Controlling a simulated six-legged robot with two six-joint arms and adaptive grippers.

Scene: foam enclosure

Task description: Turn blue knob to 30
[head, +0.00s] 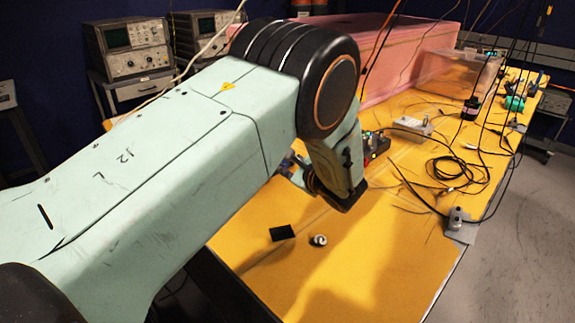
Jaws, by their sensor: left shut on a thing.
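My left arm comes in from the left and bends down over the yellow table (370,255). Only a small dark part of my left gripper (293,172) shows, to the left of my wrist, low over the table. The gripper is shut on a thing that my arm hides. A dark box with small red and green lights (376,146) stands just right of my wrist, partly covered by it. I cannot make out the blue knob or a scale. My right gripper is not in view.
A small black block (282,233) and a small round metal part (319,240) lie on the clear front table. Loose black cables (450,168) and a small grey box (457,220) lie at right. A pink foam block (395,60) and a clear bin (462,72) stand behind.

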